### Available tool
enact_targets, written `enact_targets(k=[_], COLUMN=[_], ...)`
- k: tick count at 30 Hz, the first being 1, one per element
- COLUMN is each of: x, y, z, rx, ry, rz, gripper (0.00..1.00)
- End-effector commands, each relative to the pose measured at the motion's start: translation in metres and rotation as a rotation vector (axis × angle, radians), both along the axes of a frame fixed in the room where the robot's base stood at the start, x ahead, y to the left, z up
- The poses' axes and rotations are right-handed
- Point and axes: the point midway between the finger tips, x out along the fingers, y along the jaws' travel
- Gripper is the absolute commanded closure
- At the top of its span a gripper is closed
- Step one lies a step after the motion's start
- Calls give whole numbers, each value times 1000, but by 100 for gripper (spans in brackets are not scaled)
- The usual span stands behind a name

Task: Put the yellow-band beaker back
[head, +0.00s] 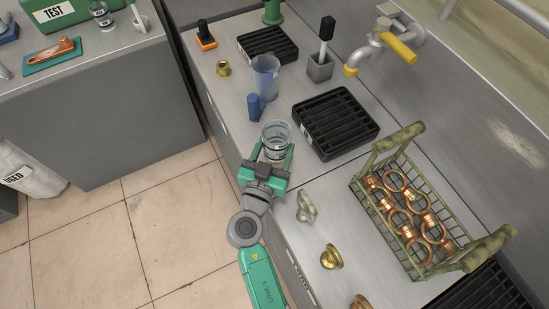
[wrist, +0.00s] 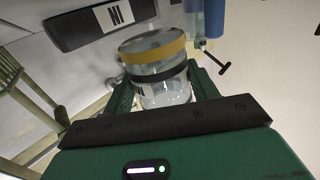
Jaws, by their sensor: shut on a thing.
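A clear glass beaker (head: 276,134) is held in my gripper (head: 270,156) near the front edge of the steel counter. In the wrist view the beaker (wrist: 160,92) shows a yellow band above a black band, and a striped label below. My green gripper fingers (wrist: 160,98) are shut on its sides. The beaker looks roughly upright in the head view and empty. I cannot tell how high it is above the counter.
A black slatted rack (head: 335,122) lies right of the beaker; another rack (head: 268,45) is farther back. A wire basket (head: 400,160) with copper rings and loose brass fittings (head: 331,257) are at the right.

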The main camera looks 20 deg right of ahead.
Motion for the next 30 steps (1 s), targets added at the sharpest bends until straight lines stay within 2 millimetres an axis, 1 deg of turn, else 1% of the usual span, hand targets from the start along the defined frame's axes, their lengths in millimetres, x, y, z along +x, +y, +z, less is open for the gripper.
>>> enact_targets(k=[1, 6, 13, 18, 19, 21, 22, 30], x=[0, 0, 0, 0, 0, 0, 0, 0], y=[0, 0, 0, 0, 0, 0, 0, 0], z=[-10, -46, -42, -46, -45, -45, -45, -44], rx=[1, -1, 1, 1, 1, 0, 0, 0], ry=[2, 2, 1, 1, 1, 1, 1, 1], rz=[0, 0, 0, 0, 0, 0, 0, 0], gripper=[69, 69, 69, 69, 38, 24, 20, 20])
